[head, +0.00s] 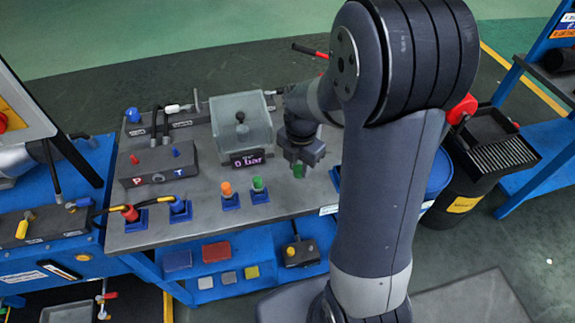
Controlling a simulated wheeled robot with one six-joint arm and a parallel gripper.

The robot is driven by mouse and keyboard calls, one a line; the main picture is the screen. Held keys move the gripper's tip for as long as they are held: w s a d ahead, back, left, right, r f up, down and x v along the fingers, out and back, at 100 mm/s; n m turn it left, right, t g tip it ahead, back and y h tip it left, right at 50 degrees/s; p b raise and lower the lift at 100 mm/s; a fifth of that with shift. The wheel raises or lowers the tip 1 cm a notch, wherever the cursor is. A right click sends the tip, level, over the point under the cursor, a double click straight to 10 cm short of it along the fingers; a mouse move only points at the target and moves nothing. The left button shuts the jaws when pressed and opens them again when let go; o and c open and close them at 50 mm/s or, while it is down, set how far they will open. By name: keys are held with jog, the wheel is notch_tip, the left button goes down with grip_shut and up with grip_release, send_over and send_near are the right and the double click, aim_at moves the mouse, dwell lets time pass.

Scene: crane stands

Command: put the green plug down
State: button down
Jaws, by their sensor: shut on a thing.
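My gripper (298,163) is shut on a green plug (298,171), which shows below the jaws. The plug hangs over the right part of the grey bench top (305,197); I cannot tell whether it touches the surface. Another green piece (257,184) stands upright in a blue square holder (260,197) to the left of my gripper. An orange plug (226,188) stands in a similar blue holder (230,202) further left. The jaws hide the upper part of the held plug.
A clear-walled box (241,108) with a "0 bar" display (247,160) stands just left of my gripper. A black bin (487,150) stands right. Bare bench lies in front of my gripper.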

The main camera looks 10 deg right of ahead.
aim_at(299, 178)
jog(key=shift+f, duration=2.7)
jog(key=shift+f, duration=0.2)
jog(key=c, duration=1.1)
grip_release()
jog(key=shift+r, duration=0.1)
jog(key=shift+r, duration=0.1)
notch_tip(299, 178, up, 12)
jog(key=shift+r, duration=0.1)
